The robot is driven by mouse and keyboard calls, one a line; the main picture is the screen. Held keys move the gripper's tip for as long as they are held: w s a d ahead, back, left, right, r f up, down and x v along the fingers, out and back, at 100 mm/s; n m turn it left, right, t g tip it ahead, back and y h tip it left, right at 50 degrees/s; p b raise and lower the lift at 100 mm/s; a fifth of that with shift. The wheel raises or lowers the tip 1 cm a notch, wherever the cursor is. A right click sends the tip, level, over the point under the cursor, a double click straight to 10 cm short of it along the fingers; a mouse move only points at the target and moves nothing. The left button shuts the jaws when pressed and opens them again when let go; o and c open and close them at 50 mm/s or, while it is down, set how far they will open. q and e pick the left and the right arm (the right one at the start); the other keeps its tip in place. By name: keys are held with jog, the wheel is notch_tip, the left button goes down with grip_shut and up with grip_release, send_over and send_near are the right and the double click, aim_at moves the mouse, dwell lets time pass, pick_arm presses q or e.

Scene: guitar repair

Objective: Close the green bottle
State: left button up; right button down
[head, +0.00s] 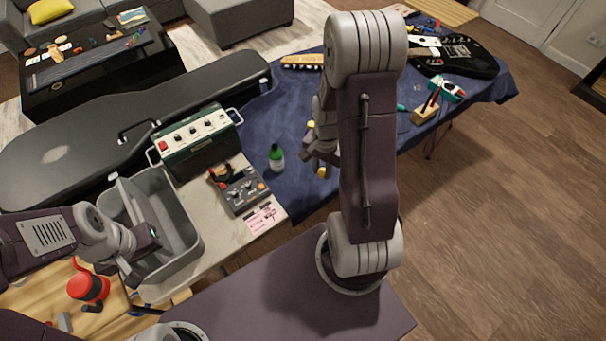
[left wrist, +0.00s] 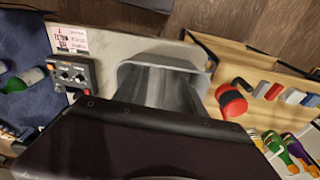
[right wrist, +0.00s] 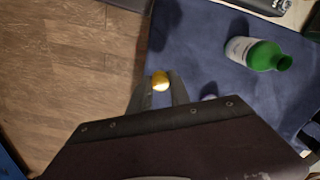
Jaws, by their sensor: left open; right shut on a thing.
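The green bottle (head: 276,157) with a white label stands upright on the blue cloth, left of my right gripper. In the right wrist view the bottle (right wrist: 255,53) shows its bare green neck pointing right, with no cap visible on it. My right gripper (head: 324,168) is shut on a small round yellow cap-like piece (right wrist: 160,80), held between the fingertips and apart from the bottle. My left gripper (head: 145,250) is open and empty over the grey bin, far from the bottle. The bottle also shows at the left edge of the left wrist view (left wrist: 25,79).
The grey bin (head: 190,248), a grey control box (head: 240,190) and a green amplifier (head: 195,140) stand left of the bottle. A black guitar case (head: 70,150) lies behind.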

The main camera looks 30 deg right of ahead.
jog(key=shift+s+d+r, duration=0.45)
jog(key=shift+d, duration=0.2)
jog(key=shift+s+d+r, duration=0.4)
jog(key=shift+d+r, duration=0.05)
jog(key=shift+d, duration=0.15)
